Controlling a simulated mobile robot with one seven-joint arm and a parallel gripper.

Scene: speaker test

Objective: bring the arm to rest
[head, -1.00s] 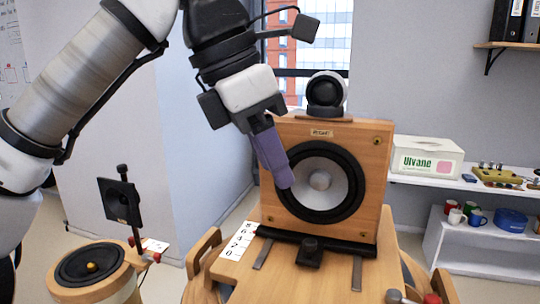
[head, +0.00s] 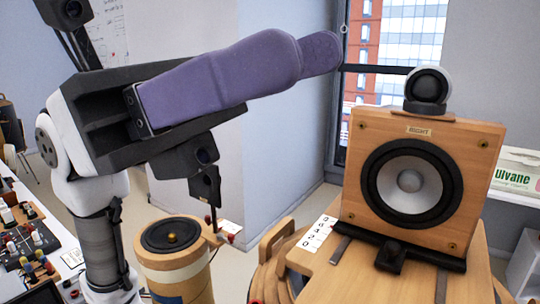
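My gripper (head: 318,55) is raised in the upper middle of the head view. Its purple fingers point right and slightly up, seen from the side, so the gap between them is hidden. No object shows at the fingertips. The wooden loudspeaker (head: 358,205) stands upright on a wooden table (head: 340,278) at the right. The fingertips appear to its upper left in the picture, apart from it. A small round tweeter (head: 427,88) sits on top of the speaker.
A round wooden stand with a black speaker cone (head: 172,234) is at the lower left. A cluttered workbench (head: 58,262) lies at the far left. A white box labelled Ulvane (head: 515,170) is at the right edge. A window is behind.

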